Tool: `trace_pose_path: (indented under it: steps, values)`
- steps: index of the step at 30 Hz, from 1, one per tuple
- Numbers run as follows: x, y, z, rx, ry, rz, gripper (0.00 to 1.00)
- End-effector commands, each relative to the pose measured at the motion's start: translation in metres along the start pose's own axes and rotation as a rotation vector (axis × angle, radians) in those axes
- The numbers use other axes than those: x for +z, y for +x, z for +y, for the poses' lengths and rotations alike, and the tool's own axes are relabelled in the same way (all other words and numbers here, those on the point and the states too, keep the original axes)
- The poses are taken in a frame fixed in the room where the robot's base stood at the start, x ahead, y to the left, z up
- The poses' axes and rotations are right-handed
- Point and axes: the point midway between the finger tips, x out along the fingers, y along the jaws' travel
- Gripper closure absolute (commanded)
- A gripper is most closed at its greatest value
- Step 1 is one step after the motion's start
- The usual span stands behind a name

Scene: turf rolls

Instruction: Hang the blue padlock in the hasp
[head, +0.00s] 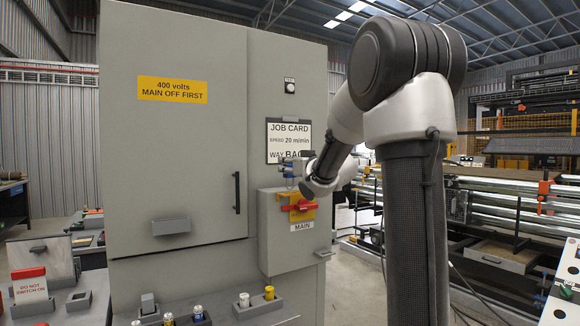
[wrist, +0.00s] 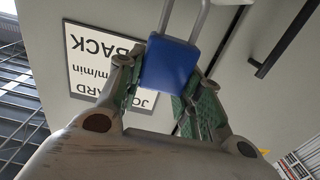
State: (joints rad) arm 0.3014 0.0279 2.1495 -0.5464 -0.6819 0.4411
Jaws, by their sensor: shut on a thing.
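The blue padlock (wrist: 168,66) fills the middle of the wrist view, its metal shackle reaching past the top edge. My gripper (wrist: 165,78) is shut on the padlock's body, with one green-padded finger on each side. In the head view my gripper (head: 293,166) is in front of the cabinet, just below the job card and above the main switch. The main switch has a red handle (head: 298,208) on a yellow plate (head: 303,215). I cannot make out the hasp clearly; the switch area is small and partly behind my arm.
The grey switch box (head: 290,250) juts from the tall grey cabinet (head: 180,120). A job card (head: 289,130) is on the cabinet, with a black door handle (head: 237,192) to its left. A ledge below holds padlocks, including a yellow one (head: 269,293).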

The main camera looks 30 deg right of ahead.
Motion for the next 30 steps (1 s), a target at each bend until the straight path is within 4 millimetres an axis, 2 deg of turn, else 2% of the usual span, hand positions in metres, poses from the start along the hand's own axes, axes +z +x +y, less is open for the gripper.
trace_pose_path:
  steps: [22, 30]
  values:
    - [-0.0002, 0.0, 0.0, 0.0, 0.0, 0.001, 0.9]
    - [0.0056, 0.0002, -0.0002, -0.001, -0.001, 0.0, 0.9]
